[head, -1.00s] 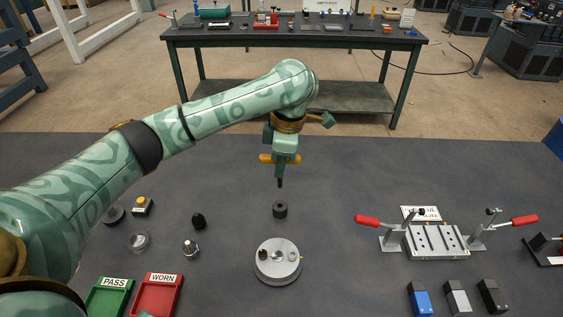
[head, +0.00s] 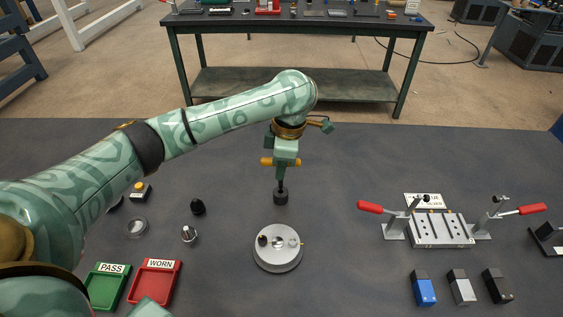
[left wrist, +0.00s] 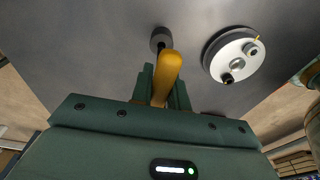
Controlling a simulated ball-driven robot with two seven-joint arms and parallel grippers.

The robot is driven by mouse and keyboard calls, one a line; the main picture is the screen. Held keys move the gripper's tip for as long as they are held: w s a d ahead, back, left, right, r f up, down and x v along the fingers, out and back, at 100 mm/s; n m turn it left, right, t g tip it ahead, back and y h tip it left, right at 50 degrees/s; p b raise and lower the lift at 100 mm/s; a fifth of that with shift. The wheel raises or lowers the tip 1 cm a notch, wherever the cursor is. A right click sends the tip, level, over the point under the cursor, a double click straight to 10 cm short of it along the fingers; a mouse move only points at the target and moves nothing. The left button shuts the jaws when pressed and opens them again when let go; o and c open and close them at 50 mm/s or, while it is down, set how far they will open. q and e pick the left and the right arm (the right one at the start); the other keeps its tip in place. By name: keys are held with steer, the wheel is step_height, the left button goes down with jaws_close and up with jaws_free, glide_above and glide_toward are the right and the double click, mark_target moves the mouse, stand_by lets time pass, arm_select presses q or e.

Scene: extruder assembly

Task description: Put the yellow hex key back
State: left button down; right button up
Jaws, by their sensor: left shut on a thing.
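My left gripper (head: 281,172) is shut on the yellow hex key (head: 268,161), whose yellow handle sticks out to the side of the fingers. The key's handle (left wrist: 167,72) also shows between the fingers in the left wrist view. Below it stands a small black cylindrical holder (head: 281,198) on the table. The dark lower end below the fingers reaches the top of this holder; I cannot tell how deep it sits. The holder (left wrist: 160,36) shows just past the handle in the left wrist view. My right gripper is not clearly in view.
A round silver plate (head: 277,249) with small parts stands just in front of the holder. A clamp fixture (head: 441,230) with red handles is at right. Green PASS (head: 108,287) and red WORN (head: 154,284) trays are front left. Blue, silver and black blocks (head: 460,288) stand front right.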

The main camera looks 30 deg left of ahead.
mark_target(279, 188)
arm_select(q)
steer(key=shift+r, duration=0.1)
stand_by(0.5)
steer(key=shift+p, duration=0.4)
stand_by(0.4)
steer(key=shift+p, duration=0.4)
stand_by(0.4)
steer(key=shift+p, duration=0.35)
steer(key=shift+f+b, duration=1)
steer(key=shift+f, duration=1.2)
